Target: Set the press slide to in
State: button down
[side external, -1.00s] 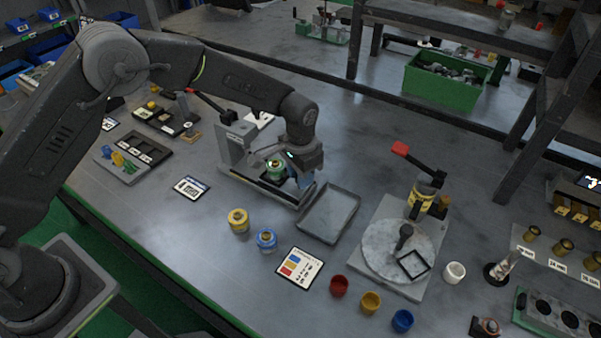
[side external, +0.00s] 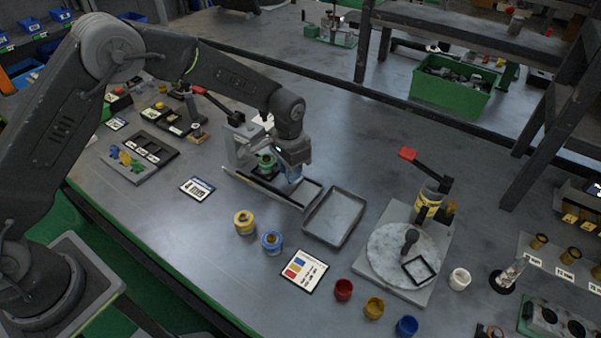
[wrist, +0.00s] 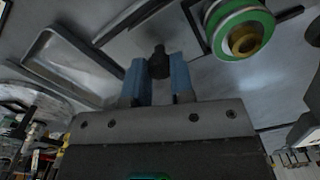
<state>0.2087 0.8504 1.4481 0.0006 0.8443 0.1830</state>
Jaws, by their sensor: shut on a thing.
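The press (side external: 237,150) stands mid-table with a red-tipped lever. Its slide track (side external: 304,195) runs from the press column toward the lower right. A green valve block with a brass centre (side external: 266,161) sits on the slide, close to the press column; it also shows at the top right of the wrist view (wrist: 241,27). My gripper (side external: 294,176) is low over the track, just right of the green block. In the wrist view its blue fingers (wrist: 159,80) are shut on a dark upright knob (wrist: 159,63), the slide's handle. My wrist hides part of the slide.
An empty grey tray (side external: 334,216) lies right of the track. A turntable fixture (side external: 402,255) with a red-tipped lever is at right. A card (side external: 304,270) lies in front.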

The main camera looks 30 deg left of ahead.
jog(key=shift+d, duration=0.1)
jog(key=c, duration=1)
grip_release()
notch_tip(320, 180, up, 14)
jog(key=shift+f, duration=0.1)
